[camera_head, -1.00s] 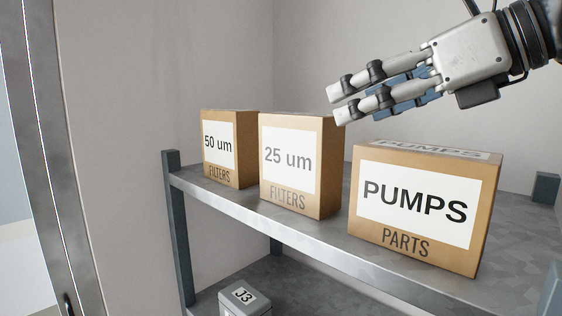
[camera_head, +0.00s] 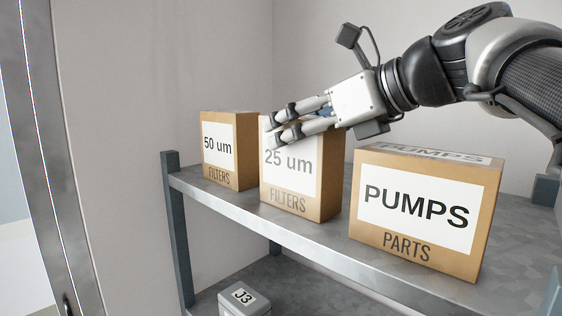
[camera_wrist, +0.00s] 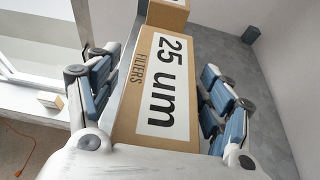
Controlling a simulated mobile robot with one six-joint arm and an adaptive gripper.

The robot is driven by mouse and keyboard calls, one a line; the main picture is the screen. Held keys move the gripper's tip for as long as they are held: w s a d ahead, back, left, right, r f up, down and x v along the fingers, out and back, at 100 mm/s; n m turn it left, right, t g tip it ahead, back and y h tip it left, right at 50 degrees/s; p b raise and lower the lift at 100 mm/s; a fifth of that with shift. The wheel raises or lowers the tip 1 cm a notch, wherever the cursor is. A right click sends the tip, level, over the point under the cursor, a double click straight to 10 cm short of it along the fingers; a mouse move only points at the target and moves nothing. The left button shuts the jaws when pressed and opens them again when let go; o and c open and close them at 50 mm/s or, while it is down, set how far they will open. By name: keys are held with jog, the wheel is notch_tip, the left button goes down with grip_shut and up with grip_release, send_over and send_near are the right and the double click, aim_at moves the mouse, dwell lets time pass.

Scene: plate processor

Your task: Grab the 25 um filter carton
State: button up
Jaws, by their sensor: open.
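The 25 um filter carton (camera_head: 290,180) is a brown box with a white label, upright on the metal shelf between two other cartons. My gripper (camera_head: 272,133) is at the top of its front in the head view and covers part of its upper edge. In the wrist view the 25 um carton (camera_wrist: 157,90) lies between the fingers of my open gripper (camera_wrist: 160,88), with blue-padded fingers on both sides. A gap shows on the left side; on the right the fingers are close to the carton, and contact there is unclear.
The 50 um filter carton (camera_head: 219,160) stands close on the left. The larger PUMPS carton (camera_head: 415,210) stands on the right, with a gap before it. The shelf (camera_head: 290,232) has a metal front edge and a post (camera_head: 178,225) at its left end. A grey J3 box (camera_head: 243,299) is below.

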jog(key=shift+s, duration=0.1)
jog(key=shift+c, duration=0.4)
grip_shut()
dwell(0.4)
jog(key=shift+r, duration=0.1)
